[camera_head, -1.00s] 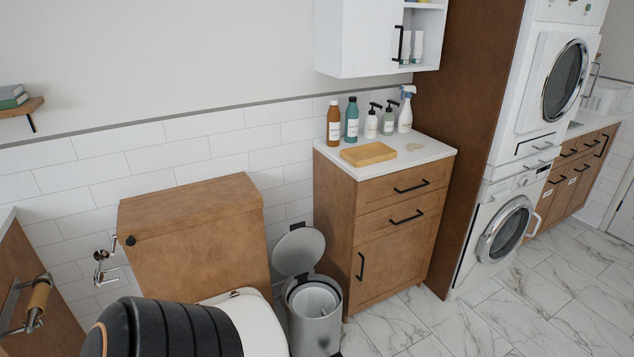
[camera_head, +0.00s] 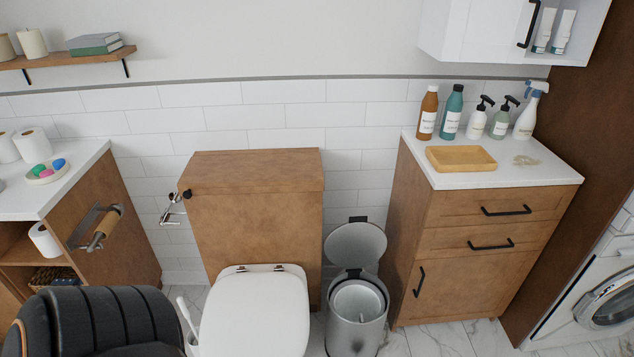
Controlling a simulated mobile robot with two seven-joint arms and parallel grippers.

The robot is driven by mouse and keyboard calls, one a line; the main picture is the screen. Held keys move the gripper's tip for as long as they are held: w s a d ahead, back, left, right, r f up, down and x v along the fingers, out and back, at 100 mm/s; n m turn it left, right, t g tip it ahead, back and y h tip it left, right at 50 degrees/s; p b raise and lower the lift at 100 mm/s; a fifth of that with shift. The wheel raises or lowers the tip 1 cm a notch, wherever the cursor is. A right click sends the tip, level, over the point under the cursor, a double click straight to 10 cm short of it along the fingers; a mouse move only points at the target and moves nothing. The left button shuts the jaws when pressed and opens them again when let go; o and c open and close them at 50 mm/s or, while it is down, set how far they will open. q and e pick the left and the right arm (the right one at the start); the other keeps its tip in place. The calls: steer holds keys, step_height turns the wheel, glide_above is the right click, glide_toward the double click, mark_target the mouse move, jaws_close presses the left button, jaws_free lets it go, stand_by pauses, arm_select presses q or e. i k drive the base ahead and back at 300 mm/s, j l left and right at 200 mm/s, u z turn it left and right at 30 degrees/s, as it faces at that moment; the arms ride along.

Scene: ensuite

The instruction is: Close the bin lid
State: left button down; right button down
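A grey metal pedal bin (camera_head: 355,322) stands on the floor between the toilet and the wooden cabinet. Its round lid (camera_head: 356,244) is open, tilted up and back toward the tiled wall. A light inner bucket shows inside the bin. Neither of my grippers is in view.
The toilet (camera_head: 256,312) with its lid down and a wooden tank box stands just left of the bin. The wooden cabinet (camera_head: 470,255) stands close on its right, with bottles and a tray on top. A washing machine (camera_head: 590,310) is at the lower right.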

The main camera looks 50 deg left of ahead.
mark_target(359, 243)
steer(key=i+u, duration=0.15)
steer(key=u, duration=0.3)
steer(key=i+l+u, duration=0.1)
steer(key=u, duration=0.35)
steer(key=i+l+u, duration=0.15)
steer(key=u, duration=0.35)
steer(key=i+l+u, duration=0.15)
steer(key=u, duration=0.2)
steer(key=i+l+u, duration=0.2)
steer(key=u, duration=0.15)
steer(key=i+l+u, duration=0.2)
steer(key=u, duration=0.2)
steer(key=i+l+u, duration=0.25)
steer(key=k+l, duration=0.05)
steer(key=l, duration=0.05)
